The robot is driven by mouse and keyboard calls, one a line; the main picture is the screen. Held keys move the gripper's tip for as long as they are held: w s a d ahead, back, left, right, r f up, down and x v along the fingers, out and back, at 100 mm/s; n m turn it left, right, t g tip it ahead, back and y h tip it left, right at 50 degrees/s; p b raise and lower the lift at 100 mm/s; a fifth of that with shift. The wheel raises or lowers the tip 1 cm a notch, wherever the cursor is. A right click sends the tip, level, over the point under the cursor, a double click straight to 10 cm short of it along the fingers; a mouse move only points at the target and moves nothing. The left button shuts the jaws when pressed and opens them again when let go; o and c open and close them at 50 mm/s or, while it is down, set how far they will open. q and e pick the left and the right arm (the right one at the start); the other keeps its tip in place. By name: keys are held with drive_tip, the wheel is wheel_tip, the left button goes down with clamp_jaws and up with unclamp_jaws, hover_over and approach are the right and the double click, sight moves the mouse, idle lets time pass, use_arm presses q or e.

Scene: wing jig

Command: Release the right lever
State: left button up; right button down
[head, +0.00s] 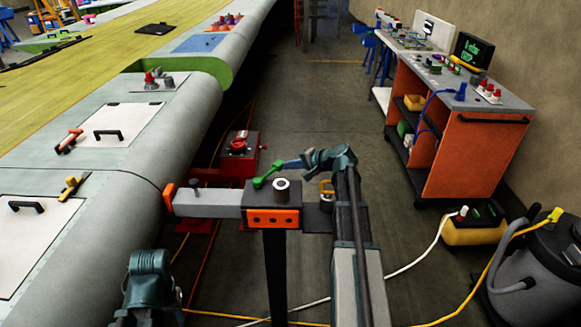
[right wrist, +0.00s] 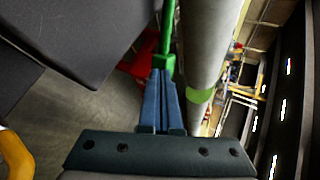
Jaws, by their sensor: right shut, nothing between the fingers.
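A green lever (head: 266,176) stands tilted on top of a clamp block (head: 272,196) with an orange front plate (head: 272,218). A grey bar (head: 207,203) with an orange tip runs left from the block towards the wing's edge. My right gripper (head: 284,165) reaches in from the right, its blue fingers shut, close to the upper end of the lever. In the right wrist view the closed fingers (right wrist: 160,68) point at the green lever (right wrist: 168,35); nothing is held between them. I cannot tell whether they touch it. My left gripper's fingers are not in view.
The pale wing (head: 165,165) fills the left side. A red fixture (head: 238,150) stands behind the clamp. A yellow handle (head: 326,190) is just right of it.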

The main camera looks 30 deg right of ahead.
drive_tip(key=w+a+n+g+y, duration=0.4)
drive_tip(key=w+a+n, duration=0.3)
drive_tip(key=w+a, duration=0.2)
drive_tip(key=shift+w+g+y, duration=0.3)
drive_tip(key=shift+w+y, duration=0.3)
drive_tip(key=shift+w, duration=0.6)
drive_tip(key=shift+a, duration=0.1)
